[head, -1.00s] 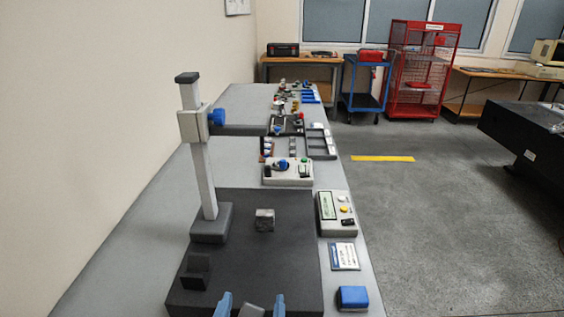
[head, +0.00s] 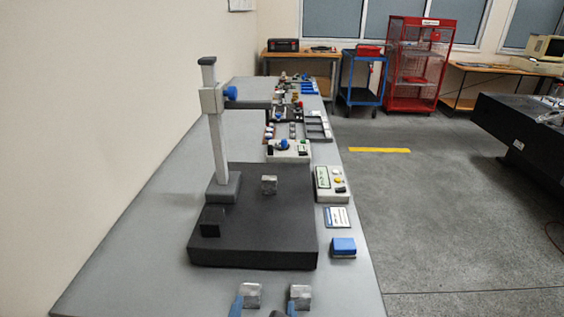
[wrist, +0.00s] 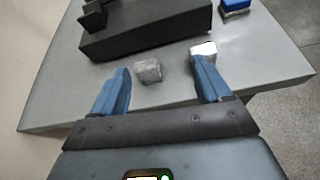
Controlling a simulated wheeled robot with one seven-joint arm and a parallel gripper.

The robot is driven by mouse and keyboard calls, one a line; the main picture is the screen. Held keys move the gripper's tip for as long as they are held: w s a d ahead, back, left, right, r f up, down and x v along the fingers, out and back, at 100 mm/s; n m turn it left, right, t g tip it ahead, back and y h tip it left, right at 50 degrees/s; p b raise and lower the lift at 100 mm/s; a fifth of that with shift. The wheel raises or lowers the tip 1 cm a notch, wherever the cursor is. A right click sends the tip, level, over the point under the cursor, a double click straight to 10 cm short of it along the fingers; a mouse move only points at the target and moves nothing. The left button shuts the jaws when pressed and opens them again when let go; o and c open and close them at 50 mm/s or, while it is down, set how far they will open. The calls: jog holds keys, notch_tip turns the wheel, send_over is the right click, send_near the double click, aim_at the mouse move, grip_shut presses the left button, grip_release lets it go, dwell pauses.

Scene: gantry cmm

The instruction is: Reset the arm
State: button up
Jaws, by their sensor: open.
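My gripper (head: 264,306) is at the bottom edge of the head view, with its two blue fingers spread apart. The wrist view also shows my gripper (wrist: 160,68) open, with nothing clasped between the fingers. A grey metal block (head: 251,293) lies on the grey bench (head: 130,285) near the left finger. A second metal block (head: 300,296) lies by the right fingertip. In the wrist view the first block (wrist: 148,71) shows beyond the gap between the fingers. The second block (wrist: 203,48) is partly hidden by the right finger.
A black surface plate (head: 270,235) with an upright gauge stand (head: 220,145) stands ahead. A third block (head: 269,184) sits on the plate. A readout box (head: 328,184), a card (head: 338,217) and a blue-topped box (head: 343,247) line the right side. The bench's left front is clear.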

jog(key=s+d+f+m+g+y, duration=0.1)
jog(key=s+d+f+m, duration=0.3)
jog(key=s+d+m, duration=0.35)
jog(key=s+d+f+m+y, duration=0.1)
jog(key=s+d+f+m, duration=0.2)
jog(key=s+d+m, duration=0.45)
jog(key=s+d+r+m+t+h, duration=0.1)
jog(key=s+d+r+m, duration=0.3)
jog(key=s+m, duration=0.3)
jog(key=s+d+r+m+t+h, duration=0.1)
jog(key=s+d+r+m, duration=0.4)
jog(key=m, duration=0.7)
notch_tip(320, 180, up, 2)
jog(key=s, duration=0.2)
jog(key=shift+s+d+m, duration=0.2)
jog(key=shift+s+m, duration=0.1)
